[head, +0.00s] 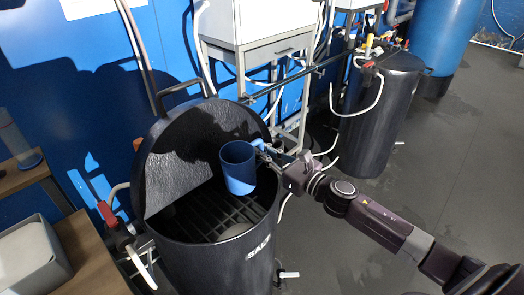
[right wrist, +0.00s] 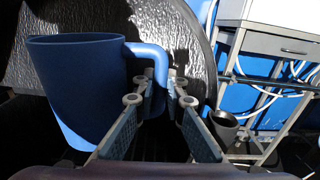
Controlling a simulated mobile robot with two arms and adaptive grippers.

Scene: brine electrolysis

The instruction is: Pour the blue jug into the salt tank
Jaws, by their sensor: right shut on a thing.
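The blue jug (head: 238,168) is held over the open mouth of the black salt tank (head: 216,262), and it looks about upright. My right gripper (head: 268,152) is shut on the jug's handle, which points to the right in the head view. In the right wrist view the jug (right wrist: 78,88) stands at the left, with its handle between the fingers of the gripper (right wrist: 160,98). The tank's half-round lid (head: 195,140) is raised at the back. A dark grate shows inside the tank below the jug. The jug's contents are hidden. My left gripper is not in view.
A white cabinet on a metal stand (head: 262,58) is behind the tank. A black cylinder tank (head: 378,120) with hoses and a blue tank (head: 443,35) stand at the right. A wooden shelf (head: 92,262) with a grey tray is at the left. The floor at right is clear.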

